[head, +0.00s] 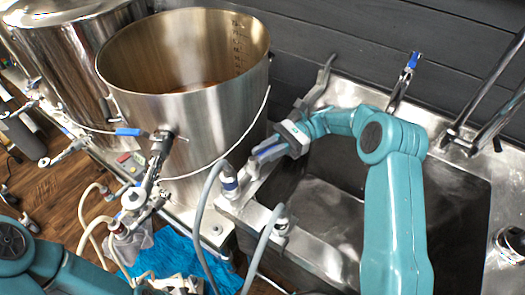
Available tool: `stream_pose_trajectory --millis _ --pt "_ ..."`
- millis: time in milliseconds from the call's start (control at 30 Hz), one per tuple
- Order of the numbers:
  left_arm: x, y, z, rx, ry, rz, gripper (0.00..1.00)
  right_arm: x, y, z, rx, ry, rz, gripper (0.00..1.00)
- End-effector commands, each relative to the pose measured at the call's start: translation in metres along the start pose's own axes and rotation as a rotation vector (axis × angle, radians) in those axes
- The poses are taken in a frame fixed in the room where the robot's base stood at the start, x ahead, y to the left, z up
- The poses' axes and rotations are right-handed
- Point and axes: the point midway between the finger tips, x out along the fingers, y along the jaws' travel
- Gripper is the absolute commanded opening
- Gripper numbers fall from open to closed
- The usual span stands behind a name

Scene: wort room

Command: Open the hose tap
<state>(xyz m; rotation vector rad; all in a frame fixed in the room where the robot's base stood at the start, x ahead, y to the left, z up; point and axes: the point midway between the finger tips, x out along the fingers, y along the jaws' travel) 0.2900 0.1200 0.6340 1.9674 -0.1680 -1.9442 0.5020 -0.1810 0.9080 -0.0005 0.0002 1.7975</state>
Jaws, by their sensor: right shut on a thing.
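The hose tap (247,182) stands at the left edge of the sink, with a grey hose (203,205) running down from its blue-ringed end. My right gripper (268,152) reaches in from the right over the sink and is shut on the tap's blue handle (262,148). The fingers partly hide the handle, so its exact angle is hard to tell. My left arm shows at the lower left corner, but I cannot make out its gripper.
A large open steel kettle (190,110) with a wire bail stands close left of the tap. A valve (140,195) with hoses is on its front. The sink basin (325,190) is empty below my right arm. A blue cloth (190,262) lies below the kettle. Another tap (404,82) with a blue handle stands behind the sink.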

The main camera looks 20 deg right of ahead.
Motion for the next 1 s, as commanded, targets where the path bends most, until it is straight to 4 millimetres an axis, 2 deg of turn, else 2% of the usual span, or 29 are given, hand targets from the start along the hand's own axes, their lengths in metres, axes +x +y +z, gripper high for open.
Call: stream_pose_trajectory --millis 433,467,533,1000 --pt "-0.0004 0.0001 0.0 0.0 0.0 0.0 0.43 -0.0012 -0.0008 0.0028 -0.003 -0.004 -0.002 0.0" --pt "-0.0004 0.0001 0.0 0.0 0.0 0.0 0.43 -0.0011 -0.0008 0.0028 -0.003 -0.004 -0.001 0.21" --pt "-0.0004 0.0001 0.0 0.0 0.0 0.0 0.43 -0.001 -0.0009 0.0028 -0.004 -0.003 -0.001 0.44" --pt "0.0 0.0 0.0 0.0 0.0 0.0 0.43 0.0004 -0.0006 0.0005 0.0 -0.001 0.003 0.44"
